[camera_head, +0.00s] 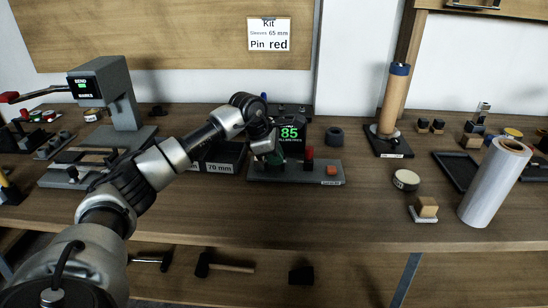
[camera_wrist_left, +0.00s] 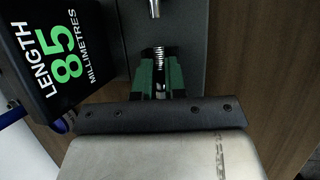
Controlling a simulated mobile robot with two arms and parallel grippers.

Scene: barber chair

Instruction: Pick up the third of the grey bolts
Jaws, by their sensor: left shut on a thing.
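My left gripper (camera_head: 272,158) is over the left part of the grey base of a length gauge. In the left wrist view its green fingers (camera_wrist_left: 160,78) are shut on a grey threaded bolt (camera_wrist_left: 159,54), whose threaded end sticks out between the fingertips. The rest of the bolt is hidden by the fingers. The gauge display (camera_head: 289,134) reads 85 millimetres and also shows close by in the left wrist view (camera_wrist_left: 62,55). A metal rod end (camera_wrist_left: 154,8) lies in line with the bolt, apart from it. My right gripper is out of view.
The gauge base (camera_head: 295,178) carries a red post (camera_head: 309,157) and an orange button (camera_head: 331,171). A dark bin marked 70 mm (camera_head: 222,168) stands left of it. A bending machine (camera_head: 110,95) is further left. A white roll (camera_head: 493,185) stands at right. The front middle bench is clear.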

